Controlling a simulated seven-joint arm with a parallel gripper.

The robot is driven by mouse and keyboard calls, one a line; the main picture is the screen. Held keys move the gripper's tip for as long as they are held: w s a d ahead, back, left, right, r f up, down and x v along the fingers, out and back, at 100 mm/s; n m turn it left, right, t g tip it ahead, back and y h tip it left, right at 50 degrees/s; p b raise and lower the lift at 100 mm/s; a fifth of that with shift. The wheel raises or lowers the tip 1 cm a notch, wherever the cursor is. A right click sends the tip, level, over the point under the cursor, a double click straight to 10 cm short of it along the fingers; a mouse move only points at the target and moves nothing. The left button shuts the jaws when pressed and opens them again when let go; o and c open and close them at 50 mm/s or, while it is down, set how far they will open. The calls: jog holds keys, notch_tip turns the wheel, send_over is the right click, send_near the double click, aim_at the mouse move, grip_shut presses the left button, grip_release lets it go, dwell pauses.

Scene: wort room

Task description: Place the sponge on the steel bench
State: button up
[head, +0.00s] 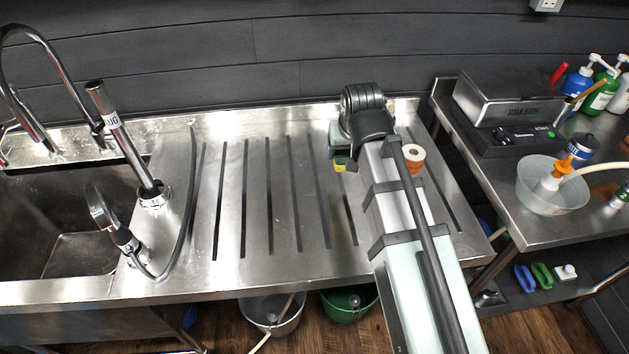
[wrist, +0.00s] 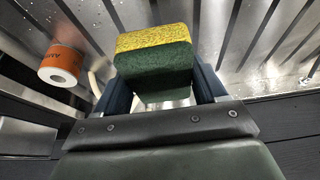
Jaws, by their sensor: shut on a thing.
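The sponge (wrist: 153,55) is yellow on one side and dark green on the other. It sits between the two fingers of my gripper (wrist: 162,84) in the wrist view, and the gripper is shut on it. In the head view, my gripper (head: 344,157) is over the grooved part of the steel bench (head: 230,215), right of its middle. Only a small yellow bit of the sponge (head: 340,168) shows there; my arm and gripper hide the rest. I cannot tell whether the sponge touches the bench.
An orange-and-white roll (head: 413,158) stands on the bench just right of my arm. The sink (head: 70,220), faucet and hose (head: 190,200) are at left. A second steel table at right holds a grey appliance (head: 510,98) and a bowl (head: 545,195). The grooved area left of my gripper is clear.

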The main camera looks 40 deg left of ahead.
aim_at(337, 185)
jog(key=shift+s+a+f, duration=0.15)
jog(key=shift+s+a, duration=0.15)
jog(key=shift+s, duration=0.3)
jog(key=shift+f, duration=4.9)
jog(key=shift+f, duration=0.1)
jog(key=o, duration=1)
jog(key=shift+o, duration=0.3)
jog(key=v, duration=1.2)
